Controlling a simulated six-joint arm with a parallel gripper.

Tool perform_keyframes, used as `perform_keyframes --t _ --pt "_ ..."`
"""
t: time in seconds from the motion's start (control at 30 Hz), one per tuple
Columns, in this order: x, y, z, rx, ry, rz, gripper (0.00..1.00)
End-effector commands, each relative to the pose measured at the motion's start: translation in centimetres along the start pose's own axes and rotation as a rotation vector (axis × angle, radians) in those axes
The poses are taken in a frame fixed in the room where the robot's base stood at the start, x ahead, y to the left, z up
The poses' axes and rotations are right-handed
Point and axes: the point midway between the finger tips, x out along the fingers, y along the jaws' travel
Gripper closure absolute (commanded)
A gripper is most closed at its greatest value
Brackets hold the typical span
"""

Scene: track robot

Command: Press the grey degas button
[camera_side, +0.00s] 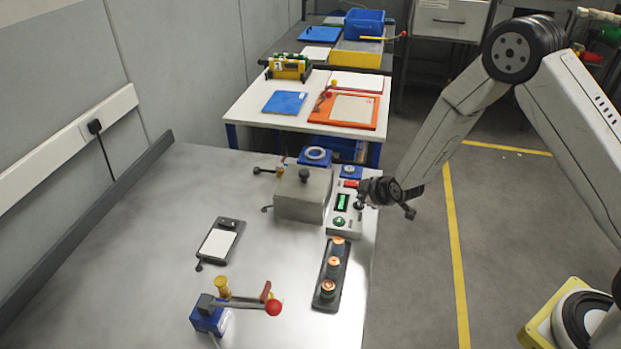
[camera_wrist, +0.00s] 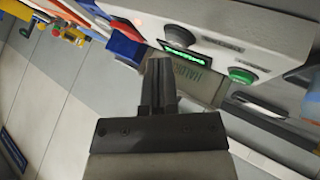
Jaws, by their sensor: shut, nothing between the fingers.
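The control panel (camera_side: 345,216) is a pale box at the right edge of the metal bench. In the wrist view, the panel (camera_wrist: 265,35) carries a grey button (camera_wrist: 179,36) and a green button (camera_wrist: 241,76). A green-lit display (camera_wrist: 181,54) shows close to the grey button. My gripper (camera_wrist: 159,64) is shut and empty, with its fingertips below and left of the grey button in that picture. They look apart from it. In the side view my gripper (camera_side: 363,192) is at the panel's right side. I cannot make out the grey button clearly there.
A grey lidded chamber (camera_side: 302,196) stands left of the panel. A black rack (camera_side: 331,276) with several copper-coloured pieces lies in front. A blue clamp with a red-ball lever (camera_side: 274,307) and a small black-framed plate (camera_side: 219,241) are further left.

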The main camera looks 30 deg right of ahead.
Motion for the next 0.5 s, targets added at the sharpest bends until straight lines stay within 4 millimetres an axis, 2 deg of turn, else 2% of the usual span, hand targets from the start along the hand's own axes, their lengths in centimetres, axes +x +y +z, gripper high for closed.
perform_keyframes --t 0.5 --pt "-0.50 0.42 -0.43 0.000 0.001 0.001 1.00"
